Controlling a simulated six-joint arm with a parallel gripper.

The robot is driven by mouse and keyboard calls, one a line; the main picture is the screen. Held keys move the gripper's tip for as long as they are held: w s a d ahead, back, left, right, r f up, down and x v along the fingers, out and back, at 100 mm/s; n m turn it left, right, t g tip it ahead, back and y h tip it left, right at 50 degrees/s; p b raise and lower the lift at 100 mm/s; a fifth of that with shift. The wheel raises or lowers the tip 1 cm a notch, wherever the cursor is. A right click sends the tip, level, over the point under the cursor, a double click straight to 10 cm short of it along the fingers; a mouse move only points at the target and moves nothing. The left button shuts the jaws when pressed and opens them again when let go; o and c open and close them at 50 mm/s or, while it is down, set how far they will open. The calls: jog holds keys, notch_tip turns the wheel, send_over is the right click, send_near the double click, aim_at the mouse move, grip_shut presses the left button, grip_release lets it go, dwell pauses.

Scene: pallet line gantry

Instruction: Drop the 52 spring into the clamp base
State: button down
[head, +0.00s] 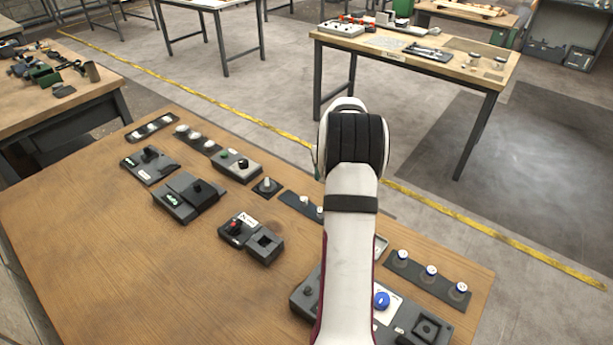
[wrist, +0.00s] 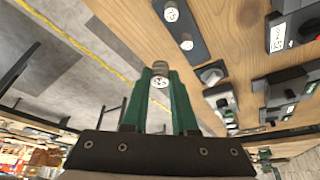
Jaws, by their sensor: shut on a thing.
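My gripper (wrist: 161,92) has two green fingers and is shut on a small grey cylindrical spring (wrist: 160,67) with a white printed label; its number is too small to read surely. The gripper is hidden behind my white arm in the head view. I cannot tell for sure which fixture is the clamp base. A dark block with a square opening (head: 265,244) stands beside a red-knobbed unit (head: 235,229) in the head view. Another square socket (head: 427,328) sits on the large grey fixture (head: 302,301) at the lower right, partly hidden by my arm.
A dark strip (wrist: 178,28) holds labelled pieces beside the gripper. Another strip (head: 445,284) with several white-capped pieces lies at the right. A small pad with a knob (head: 267,187) and black boxes (head: 188,198) stand further left. The wooden table (head: 110,255) is clear at the front left.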

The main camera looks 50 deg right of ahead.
aim_at(265, 235)
jog(key=w+a+n+t+y, duration=0.1)
jog(key=a+n+y, duration=0.1)
jog(key=a+n, duration=0.6)
jog(key=w+a+n+y, duration=0.2)
jog(key=a+n, duration=0.2)
jog(key=a, duration=0.8)
jog(key=shift+s+f, duration=0.1)
jog(key=shift+f, duration=3.1)
jog(key=shift+f, duration=0.6)
jog(key=shift+c, duration=0.7)
grip_release()
notch_tip(265, 235, up, 7)
